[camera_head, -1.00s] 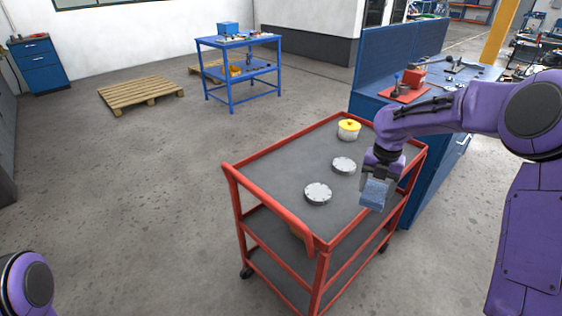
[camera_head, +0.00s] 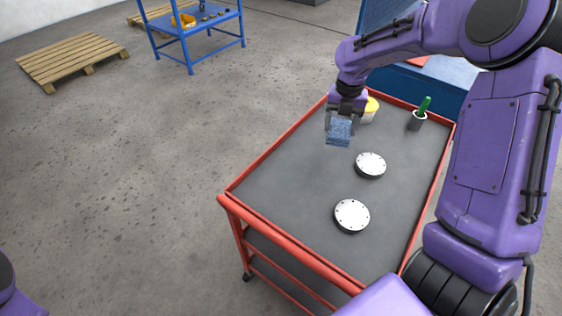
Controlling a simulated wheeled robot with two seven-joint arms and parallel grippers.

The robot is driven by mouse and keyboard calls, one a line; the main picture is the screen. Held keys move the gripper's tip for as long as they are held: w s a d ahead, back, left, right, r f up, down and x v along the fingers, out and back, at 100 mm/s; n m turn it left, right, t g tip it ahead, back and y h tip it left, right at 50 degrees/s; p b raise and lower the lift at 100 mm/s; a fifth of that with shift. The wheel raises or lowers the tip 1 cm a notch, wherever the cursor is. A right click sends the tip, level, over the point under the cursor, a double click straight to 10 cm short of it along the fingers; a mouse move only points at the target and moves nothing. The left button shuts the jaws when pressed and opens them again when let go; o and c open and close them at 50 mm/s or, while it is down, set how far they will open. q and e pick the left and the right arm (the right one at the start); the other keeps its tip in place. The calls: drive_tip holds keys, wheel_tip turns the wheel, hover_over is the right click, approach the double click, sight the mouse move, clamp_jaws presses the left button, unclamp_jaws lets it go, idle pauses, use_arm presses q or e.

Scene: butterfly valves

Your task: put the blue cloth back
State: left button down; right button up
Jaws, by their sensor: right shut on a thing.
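The blue cloth (camera_head: 339,132) is a small folded block. My right gripper (camera_head: 341,119) is shut on it and holds it over the far left part of the red cart's grey top (camera_head: 290,192). The cloth seems to hang above the surface; the exact height is hard to tell. The cloth's upper part is hidden between the fingers. My left gripper is out of view; only a purple piece of my left arm shows at the lower left.
Two round metal valve discs (camera_head: 352,215) and (camera_head: 371,165) lie on the cart top. A yellow-lidded tub (camera_head: 370,108) stands just right of the gripper, partly hidden. A dark cup with a green item (camera_head: 418,117) stands at the far right corner. The cart's left area is clear.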

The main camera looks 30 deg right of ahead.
drive_tip(key=a+f+p, duration=0.1)
drive_tip(key=a+f, duration=0.2)
drive_tip(key=a, duration=0.1)
drive_tip(key=w+a+f+p, duration=0.1)
drive_tip(key=a+f, duration=0.1)
drive_tip(key=a, duration=0.2)
drive_tip(key=w+a+f+p, duration=0.1)
drive_tip(key=a+f, duration=0.2)
drive_tip(key=a, duration=0.1)
drive_tip(key=shift+a+f, duration=0.35)
drive_tip(key=f, duration=0.2)
drive_tip(key=s+f, duration=0.1)
drive_tip(key=shift+a+p, duration=0.35)
drive_tip(key=shift+f, duration=0.25)
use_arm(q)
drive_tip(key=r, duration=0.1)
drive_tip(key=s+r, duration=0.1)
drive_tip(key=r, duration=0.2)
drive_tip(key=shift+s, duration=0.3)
use_arm(e)
drive_tip(key=shift+w+f, duration=0.2)
drive_tip(key=shift+w, duration=0.05)
drive_tip(key=o, duration=1)
drive_tip(key=shift+s, duration=0.15)
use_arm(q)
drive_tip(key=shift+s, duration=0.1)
use_arm(e)
drive_tip(key=shift+r, duration=0.1)
